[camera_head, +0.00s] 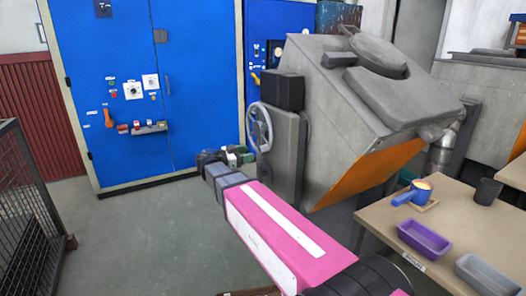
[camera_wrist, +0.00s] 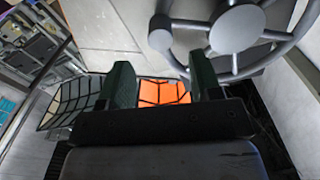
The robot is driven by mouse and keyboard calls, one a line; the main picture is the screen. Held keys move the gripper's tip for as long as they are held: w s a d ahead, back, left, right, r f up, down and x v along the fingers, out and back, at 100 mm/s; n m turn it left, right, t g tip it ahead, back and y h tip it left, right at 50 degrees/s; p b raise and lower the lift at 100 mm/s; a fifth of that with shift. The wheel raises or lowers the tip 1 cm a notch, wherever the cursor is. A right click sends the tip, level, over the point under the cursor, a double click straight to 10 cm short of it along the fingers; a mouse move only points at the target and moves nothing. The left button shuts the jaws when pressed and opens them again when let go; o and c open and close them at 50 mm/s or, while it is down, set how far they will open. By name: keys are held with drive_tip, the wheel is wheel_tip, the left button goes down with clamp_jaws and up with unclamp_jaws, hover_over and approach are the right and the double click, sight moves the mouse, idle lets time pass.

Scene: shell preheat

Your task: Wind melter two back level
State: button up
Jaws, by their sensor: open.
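The melter (camera_head: 330,120) is a large grey box, clearly tilted, with an orange underside (camera_head: 372,163). Its grey handwheel (camera_head: 260,127) is on a post at the melter's left side. In the wrist view the handwheel (camera_wrist: 237,30) fills the upper right, with its hub, spokes and thick rim showing. My gripper (camera_head: 230,155) is just below and left of the wheel in the head view. In the wrist view my gripper (camera_wrist: 162,78) has its two dark green fingers apart with nothing between them. The right finger is close to the wheel's lower rim; I cannot tell whether they touch.
A tan table (camera_head: 440,215) at the right holds a blue ladle (camera_head: 412,193), a purple tray (camera_head: 424,239), a grey tray (camera_head: 488,273) and a dark cup (camera_head: 487,191). Blue cabinets (camera_head: 150,90) stand behind. A wire cage (camera_head: 28,215) is at the left. The floor between is clear.

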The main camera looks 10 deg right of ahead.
sight(259, 150)
drive_tip(key=x, duration=0.8)
drive_tip(key=shift+d, duration=0.15)
clamp_jaws()
